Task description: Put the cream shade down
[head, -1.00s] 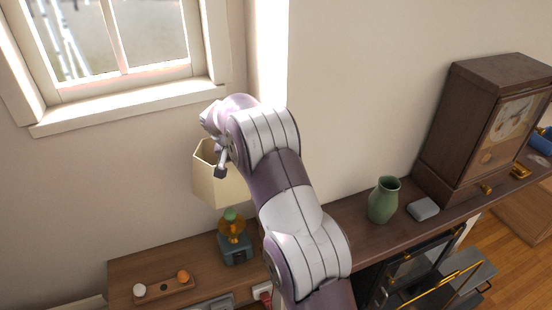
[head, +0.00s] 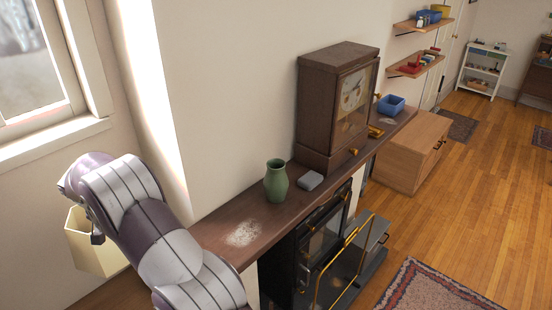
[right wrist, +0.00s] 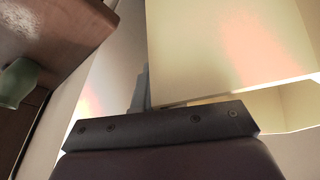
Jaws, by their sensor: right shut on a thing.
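The cream shade (head: 98,260) is at the lower left of the head view, partly hidden behind my right arm. My right gripper (head: 96,238) is at its upper edge and shut on it. In the right wrist view the shade (right wrist: 230,45) fills the upper right, with a finger of the right gripper (right wrist: 142,92) against its edge. The shade appears held up in the air, left of the mantel shelf. My left gripper is not in view.
A fireplace with a brass-railed screen (head: 340,262) stands below. Shelf around the patch is clear.

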